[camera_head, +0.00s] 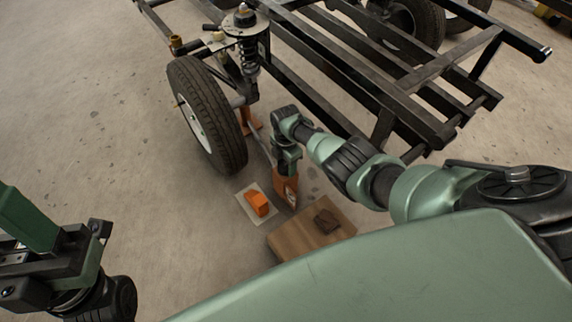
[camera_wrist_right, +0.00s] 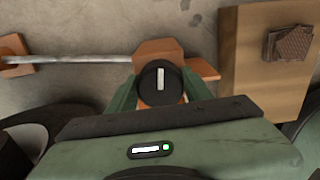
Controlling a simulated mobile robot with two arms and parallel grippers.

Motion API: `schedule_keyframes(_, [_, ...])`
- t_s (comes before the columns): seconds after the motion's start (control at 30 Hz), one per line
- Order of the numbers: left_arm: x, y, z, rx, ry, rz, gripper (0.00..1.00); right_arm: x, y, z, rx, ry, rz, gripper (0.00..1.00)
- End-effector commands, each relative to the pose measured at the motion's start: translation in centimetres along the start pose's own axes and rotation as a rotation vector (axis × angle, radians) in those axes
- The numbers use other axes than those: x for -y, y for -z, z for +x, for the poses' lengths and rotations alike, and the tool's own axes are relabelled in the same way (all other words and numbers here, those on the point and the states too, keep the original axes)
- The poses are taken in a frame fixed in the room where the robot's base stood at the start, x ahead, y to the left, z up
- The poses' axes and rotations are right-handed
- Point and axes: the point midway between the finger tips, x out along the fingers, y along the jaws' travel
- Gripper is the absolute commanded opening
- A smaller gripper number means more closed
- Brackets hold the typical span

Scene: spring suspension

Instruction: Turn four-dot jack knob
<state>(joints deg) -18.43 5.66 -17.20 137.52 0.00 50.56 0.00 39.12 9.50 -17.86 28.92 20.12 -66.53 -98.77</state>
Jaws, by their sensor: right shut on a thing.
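The round black knob (camera_wrist_right: 161,83) with a white bar mark sits at an orange block (camera_wrist_right: 158,50) in the right wrist view. A metal rod (camera_wrist_right: 80,61) runs left from it to another orange piece (camera_wrist_right: 14,55). My right gripper (camera_wrist_right: 161,92) has one green finger on each side of the knob and is shut on it. In the head view my right gripper (camera_head: 287,172) reaches down beside the wheel, partly covering the knob end. No dots can be made out. My left gripper (camera_head: 92,232) is at the lower left; its fingers are unclear.
A tyre (camera_head: 205,115) and spring (camera_head: 250,57) stand by the dark frame (camera_head: 330,110). A wooden board (camera_head: 292,240) holds a dark brown piece (camera_head: 326,220). The floor at left is clear.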

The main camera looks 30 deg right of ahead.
Motion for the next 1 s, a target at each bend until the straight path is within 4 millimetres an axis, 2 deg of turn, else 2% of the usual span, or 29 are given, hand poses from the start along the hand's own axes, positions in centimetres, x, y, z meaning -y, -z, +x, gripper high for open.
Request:
schedule_keyframes(0.4, [0.01, 0.24, 0.40, -0.021, -0.004, 0.002, 0.48, 0.02, -0.06, 0.05, 0.001, 0.002, -0.177, 0.10])
schedule_keyframes(0.93, [0.02, 0.14, 0.32, -0.017, -0.003, 0.002, 0.48, 0.01, -0.07, 0.02, 0.002, 0.002, -0.201, 0.10])
schedule_keyframes(0.97, [0.02, 0.12, 0.30, -0.016, -0.003, 0.002, 0.48, 0.01, -0.07, 0.03, 0.002, 0.002, -0.200, 0.58])
schedule_keyframes(1.0, [0.02, 0.09, 0.27, -0.015, -0.002, 0.002, 0.48, 0.00, -0.07, 0.02, 0.002, 0.002, -0.200, 0.69])
